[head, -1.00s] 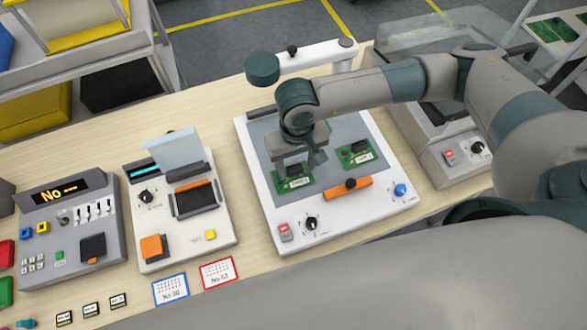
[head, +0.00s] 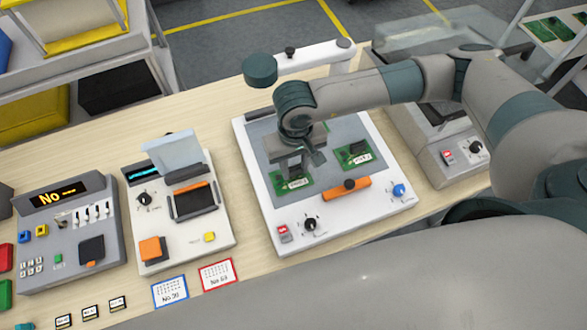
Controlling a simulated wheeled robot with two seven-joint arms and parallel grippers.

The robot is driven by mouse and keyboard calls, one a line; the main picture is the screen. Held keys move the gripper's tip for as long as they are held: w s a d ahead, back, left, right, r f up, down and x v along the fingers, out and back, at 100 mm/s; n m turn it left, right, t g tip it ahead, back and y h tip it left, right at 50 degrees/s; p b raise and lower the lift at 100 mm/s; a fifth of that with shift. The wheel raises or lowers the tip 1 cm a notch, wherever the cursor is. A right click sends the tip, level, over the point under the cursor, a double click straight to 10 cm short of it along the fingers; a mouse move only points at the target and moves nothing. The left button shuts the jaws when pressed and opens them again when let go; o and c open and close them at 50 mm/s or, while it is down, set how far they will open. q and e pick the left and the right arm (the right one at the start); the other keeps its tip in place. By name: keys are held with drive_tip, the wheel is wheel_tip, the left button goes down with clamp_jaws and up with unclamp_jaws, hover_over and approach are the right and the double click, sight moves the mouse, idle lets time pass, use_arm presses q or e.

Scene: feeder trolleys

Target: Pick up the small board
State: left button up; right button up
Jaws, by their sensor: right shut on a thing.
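Two small green boards lie on the grey plate of a white machine (head: 395,209). The left small board (head: 291,188) is under my right gripper (head: 297,170), which points down at it and hides its back part. The right gripper is shut on this board, which looks level and at or very near the plate. The right small board (head: 353,155) lies apart from the gripper, with a black part and a white label on it. My left gripper is not in view.
A white device with a clear flap (head: 172,152) and a grey panel (head: 75,235) stand to the left. Another machine (head: 452,150) stands to the right. Cards (head: 217,275) lie at the front.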

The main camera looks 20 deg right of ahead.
sight(297, 176)
drive_tip(key=shift+r, duration=0.1)
drive_tip(key=shift+r+b, duration=0.75)
drive_tip(key=shift+r, duration=0.1)
drive_tip(key=shift+s+d+r+b, duration=0.15)
drive_tip(key=shift+r+b, duration=0.2)
drive_tip(key=shift+r, duration=0.25)
drive_tip(key=shift+s+d+r+b, duration=0.1)
drive_tip(key=shift+r+b, duration=0.25)
drive_tip(key=shift+r, duration=0.2)
drive_tip(key=s+d+r+p, duration=0.6)
drive_tip(key=s+d+r, duration=0.1)
drive_tip(key=s, duration=0.1)
drive_tip(key=shift+d+p, duration=0.15)
drive_tip(key=shift+p, duration=0.2)
drive_tip(key=shift+s+f, duration=0.15)
drive_tip(key=shift+f, duration=0.05)
